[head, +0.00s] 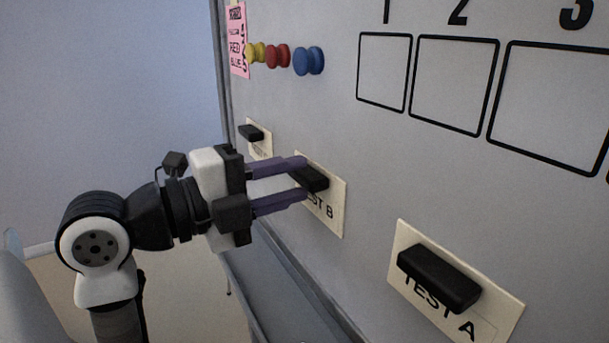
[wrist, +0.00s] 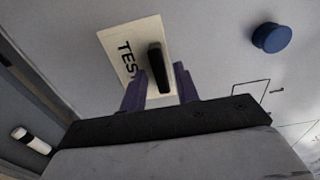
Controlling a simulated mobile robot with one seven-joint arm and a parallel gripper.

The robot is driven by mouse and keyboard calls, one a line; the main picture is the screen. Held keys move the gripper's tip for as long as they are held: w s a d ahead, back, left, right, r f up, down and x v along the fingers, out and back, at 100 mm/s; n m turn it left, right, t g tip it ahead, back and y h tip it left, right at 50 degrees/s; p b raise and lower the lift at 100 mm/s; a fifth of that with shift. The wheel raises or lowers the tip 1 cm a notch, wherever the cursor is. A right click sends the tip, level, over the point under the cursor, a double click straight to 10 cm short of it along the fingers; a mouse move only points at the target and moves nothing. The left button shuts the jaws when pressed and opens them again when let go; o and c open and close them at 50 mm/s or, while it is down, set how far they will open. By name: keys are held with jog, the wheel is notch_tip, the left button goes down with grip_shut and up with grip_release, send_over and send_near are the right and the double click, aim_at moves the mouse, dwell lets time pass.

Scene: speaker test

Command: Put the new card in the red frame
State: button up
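The TEST B card (head: 337,208) is on the upright whiteboard under a black bar magnet (head: 312,179). The TEST A card (head: 402,236), lower right, has its own black bar magnet (head: 439,278). A smaller card (head: 262,150) with a black magnet is farther along the board. My gripper (head: 304,178) is open at the TEST B magnet. In the wrist view its fingers (wrist: 160,84) stand on either side of the magnet (wrist: 156,62), with gaps visible. I cannot tell which card is the new one. No red frame shows; the black frames (head: 407,72) are numbered 1 to 3.
Yellow, red (head: 278,57) and blue (head: 309,61) round magnets sit near a pink note (head: 238,40) at the board's left edge. A grey ledge (head: 285,290) runs below the board. The board between the cards and the numbered frames is clear.

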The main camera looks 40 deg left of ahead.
jog(key=shift+w+d, duration=0.1)
jog(key=shift+w, duration=0.15)
jog(key=shift+c, duration=0.3)
grip_shut()
